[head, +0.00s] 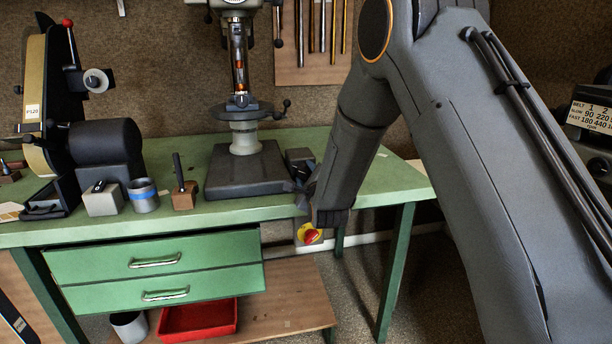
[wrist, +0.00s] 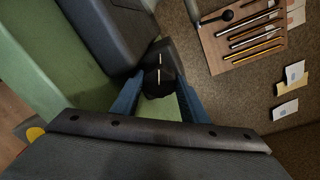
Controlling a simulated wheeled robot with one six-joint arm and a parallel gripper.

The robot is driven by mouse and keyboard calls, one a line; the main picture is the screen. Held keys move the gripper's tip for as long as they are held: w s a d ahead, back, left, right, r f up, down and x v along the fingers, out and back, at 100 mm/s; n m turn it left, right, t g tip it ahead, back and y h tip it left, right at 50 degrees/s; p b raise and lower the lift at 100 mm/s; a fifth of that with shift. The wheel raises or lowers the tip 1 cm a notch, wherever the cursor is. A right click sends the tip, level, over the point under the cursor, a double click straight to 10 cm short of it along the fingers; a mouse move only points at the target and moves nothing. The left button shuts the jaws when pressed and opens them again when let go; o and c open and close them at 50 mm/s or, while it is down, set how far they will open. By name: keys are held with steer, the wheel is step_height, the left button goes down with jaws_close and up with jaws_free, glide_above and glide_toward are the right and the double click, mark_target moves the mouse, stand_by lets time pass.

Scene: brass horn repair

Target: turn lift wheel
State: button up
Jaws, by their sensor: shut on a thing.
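My gripper (wrist: 158,84) shows in the wrist view with its two blue fingers closed on a small dark rounded part (wrist: 158,78) that has two pale marks. I take this part for the lift wheel; most of it is hidden between the fingers. In the head view my arm comes down at the right end of the green bench, beside the drill press base (head: 232,178). There my fingers and the held part are mostly hidden by my own wrist. A dark block (head: 299,158) stands just right of the base.
A yellow and red stop button (head: 310,234) is on the bench front just below my wrist.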

steer(key=shift+s+f, duration=0.1)
steer(key=shift+f, duration=0.05)
steer(key=o, duration=0.7)
steer(key=shift+o, duration=0.2)
steer(key=shift+b+v, duration=0.5)
steer(key=shift+v, duration=3.4)
